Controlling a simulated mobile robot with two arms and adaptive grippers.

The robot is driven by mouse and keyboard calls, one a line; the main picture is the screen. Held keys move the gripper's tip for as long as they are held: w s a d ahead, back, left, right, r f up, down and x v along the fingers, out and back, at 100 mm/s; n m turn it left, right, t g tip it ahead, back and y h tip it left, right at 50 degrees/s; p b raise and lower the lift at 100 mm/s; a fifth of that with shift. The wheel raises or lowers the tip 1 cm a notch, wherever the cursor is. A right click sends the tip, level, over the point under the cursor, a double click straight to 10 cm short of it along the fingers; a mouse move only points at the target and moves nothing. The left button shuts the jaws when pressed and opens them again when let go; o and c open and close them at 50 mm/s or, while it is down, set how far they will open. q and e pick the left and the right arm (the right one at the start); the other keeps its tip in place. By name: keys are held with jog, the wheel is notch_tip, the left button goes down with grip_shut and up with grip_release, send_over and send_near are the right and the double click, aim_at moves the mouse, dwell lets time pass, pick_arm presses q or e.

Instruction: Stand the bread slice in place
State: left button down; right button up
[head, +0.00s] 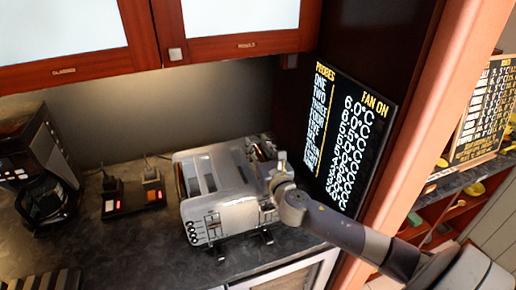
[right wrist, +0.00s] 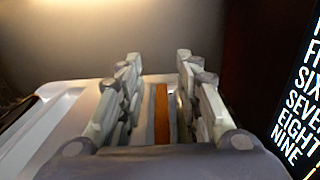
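The silver toaster (head: 225,205) stands on the dark counter, its long slots facing up. My right gripper (head: 281,160) is at the toaster's right end in the head view. In the right wrist view my right gripper (right wrist: 157,68) points over the pale toaster top (right wrist: 55,125), its two fingers spread apart. A narrow orange-brown strip (right wrist: 161,115) shows between the fingers with gaps on both sides; it looks like the edge of the bread slice, in or over a slot. The rest of the slice is hidden. In the head view I cannot make out the bread. My left gripper is not in view.
A coffee maker (head: 38,165) and a black tray with small items (head: 133,197) stand left of the toaster. A black menu board (head: 345,135) is close beside my right gripper. Red-framed cabinets (head: 85,62) hang above. The front-left counter (head: 145,255) is mostly clear.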

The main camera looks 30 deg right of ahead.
jog(key=shift+s+a+f, duration=0.1)
jog(key=shift+s+f, duration=0.05)
jog(key=shift+f, duration=0.15)
jog(key=shift+s+a+f, duration=0.1)
jog(key=shift+s, duration=0.15)
jog(key=v, duration=1.1)
jog(key=shift+s+r, duration=0.15)
jog(key=shift+r, duration=0.2)
